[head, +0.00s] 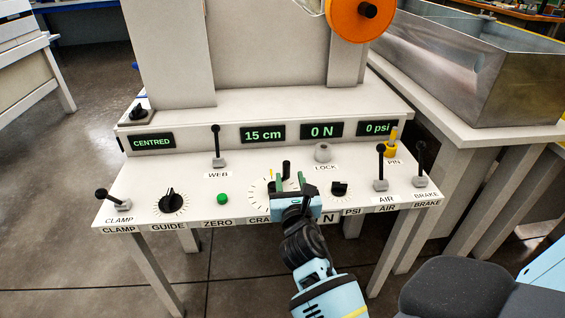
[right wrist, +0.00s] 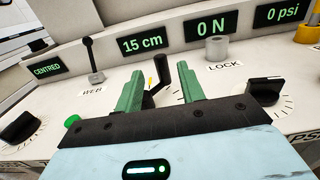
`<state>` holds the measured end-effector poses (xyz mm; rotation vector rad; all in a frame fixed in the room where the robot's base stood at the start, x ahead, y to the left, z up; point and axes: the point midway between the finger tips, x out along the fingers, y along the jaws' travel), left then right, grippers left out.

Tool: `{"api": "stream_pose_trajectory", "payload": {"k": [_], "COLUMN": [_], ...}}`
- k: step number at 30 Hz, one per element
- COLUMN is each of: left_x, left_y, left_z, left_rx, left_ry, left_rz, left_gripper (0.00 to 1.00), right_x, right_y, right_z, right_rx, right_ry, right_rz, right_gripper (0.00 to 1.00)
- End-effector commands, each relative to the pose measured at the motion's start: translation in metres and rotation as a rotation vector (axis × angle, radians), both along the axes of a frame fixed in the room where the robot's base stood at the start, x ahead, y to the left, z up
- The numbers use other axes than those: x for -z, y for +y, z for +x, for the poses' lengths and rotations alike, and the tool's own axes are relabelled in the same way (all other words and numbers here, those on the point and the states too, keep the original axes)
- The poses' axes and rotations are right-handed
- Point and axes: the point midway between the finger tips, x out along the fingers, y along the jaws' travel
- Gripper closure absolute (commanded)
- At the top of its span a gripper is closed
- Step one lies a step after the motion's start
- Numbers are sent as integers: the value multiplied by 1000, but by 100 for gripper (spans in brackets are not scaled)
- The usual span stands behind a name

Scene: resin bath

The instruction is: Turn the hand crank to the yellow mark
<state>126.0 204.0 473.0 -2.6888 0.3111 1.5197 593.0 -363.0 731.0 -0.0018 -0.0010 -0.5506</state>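The hand crank's black upright handle (head: 286,167) stands over a white ticked dial (head: 256,191) on the panel, above the partly covered CRANK label. The yellow mark (head: 271,173) is on the dial's far side, just left of the handle. In the right wrist view the handle (right wrist: 160,73) and yellow mark (right wrist: 151,81) show between my green fingers. My right gripper (head: 291,181) is open at the crank, its fingers apart with a gap on each side of the handle. The gripper hides much of the crank's hub. My left gripper is not in view.
Near the crank are the green ZERO button (head: 222,198), WEB lever (head: 217,146), GUIDE knob (head: 171,200), LOCK post (head: 322,152), PSI knob (head: 339,188) and AIR lever (head: 380,168). Displays read CENTRED, 15 cm, 0 N and 0 psi. A metal bath (head: 470,60) stands right.

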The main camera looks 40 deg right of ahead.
Motion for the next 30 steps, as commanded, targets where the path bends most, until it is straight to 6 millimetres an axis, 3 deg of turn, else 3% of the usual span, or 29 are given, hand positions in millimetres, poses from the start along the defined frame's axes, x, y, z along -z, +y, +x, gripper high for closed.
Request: {"api": "stream_pose_trajectory", "payload": {"k": [15, 27, 30], "left_x": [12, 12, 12], "left_y": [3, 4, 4], "left_z": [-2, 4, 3], "left_rx": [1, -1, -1], "left_ry": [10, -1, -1], "left_rz": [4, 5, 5], "left_gripper": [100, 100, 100], "right_x": [1, 0, 0], "right_y": [-35, -38, -38], "right_z": [57, 62, 62], "right_rx": [0, 0, 0], "right_ry": [-1, -1, -1], "right_rz": [1, 1, 2], "right_gripper": [61, 61, 74]}}
